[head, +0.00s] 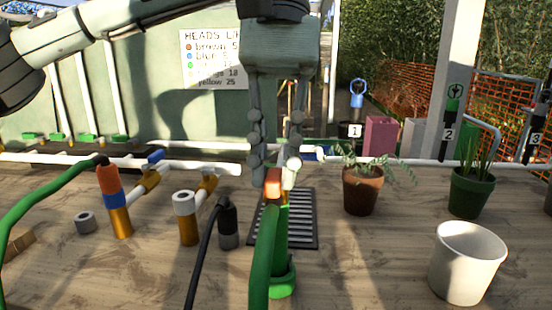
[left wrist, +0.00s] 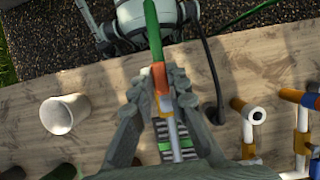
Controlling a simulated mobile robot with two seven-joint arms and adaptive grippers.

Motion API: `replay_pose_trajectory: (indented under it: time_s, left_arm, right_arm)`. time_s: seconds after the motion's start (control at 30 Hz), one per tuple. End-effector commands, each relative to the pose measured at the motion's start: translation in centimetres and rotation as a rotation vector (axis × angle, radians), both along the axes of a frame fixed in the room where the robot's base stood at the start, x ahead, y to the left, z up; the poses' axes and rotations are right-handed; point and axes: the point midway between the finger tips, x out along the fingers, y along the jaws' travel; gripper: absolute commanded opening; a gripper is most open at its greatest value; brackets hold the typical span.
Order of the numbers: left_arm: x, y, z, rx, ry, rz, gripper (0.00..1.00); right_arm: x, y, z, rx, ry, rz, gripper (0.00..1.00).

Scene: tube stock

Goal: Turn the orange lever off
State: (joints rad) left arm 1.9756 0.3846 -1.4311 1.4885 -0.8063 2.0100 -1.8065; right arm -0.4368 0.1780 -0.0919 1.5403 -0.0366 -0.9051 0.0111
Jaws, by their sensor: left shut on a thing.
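My left gripper (head: 272,172) reaches down from above, its two fingers closed around an orange piece (head: 272,183) at the upper end of a green hose (head: 262,255). The left wrist view also shows the fingers (left wrist: 160,95) on both sides of this orange piece (left wrist: 159,78), with the green hose (left wrist: 152,28) running off to the top and a pale tube (left wrist: 172,122) below. I cannot tell for sure which part is the orange lever. An orange top (head: 107,179) also stands on a blue-and-brass upright at the left. My right gripper is out of view.
Brass-and-white pipe stubs (head: 186,218) stand left of the gripper, beside a black hose end (head: 228,225). A dark floor grate (head: 305,225) lies behind the green hose. A potted plant (head: 362,190) and a white bucket (head: 468,262) stand to the right.

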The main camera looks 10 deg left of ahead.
Motion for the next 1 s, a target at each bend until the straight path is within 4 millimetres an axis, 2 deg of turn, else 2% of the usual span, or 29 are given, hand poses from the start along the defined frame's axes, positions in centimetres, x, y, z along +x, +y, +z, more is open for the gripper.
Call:
replay_pose_trajectory:
  time_s: [0.3,0.33,0.47,0.5,0.8,1.0]
  left_arm:
    - [0.0,0.0,0.0,0.000,-0.002,0.000,0.00]
    - [0.0,0.0,0.0,0.000,-0.002,0.000,0.19]
    - [0.0,0.0,0.0,0.000,-0.001,0.000,0.35]
    - [0.0,0.0,0.0,0.000,-0.001,0.000,0.36]
    - [0.1,0.0,0.2,0.000,-0.001,0.001,0.36]
    - [0.9,-0.1,2.4,0.003,-0.007,0.004,0.36]
  right_arm:
    - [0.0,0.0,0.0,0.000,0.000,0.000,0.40]
    - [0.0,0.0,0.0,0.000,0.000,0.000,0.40]
    - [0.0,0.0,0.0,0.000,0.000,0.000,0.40]
    - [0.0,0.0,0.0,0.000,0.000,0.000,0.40]
    - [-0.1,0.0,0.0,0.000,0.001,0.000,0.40]
    - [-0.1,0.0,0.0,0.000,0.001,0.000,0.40]
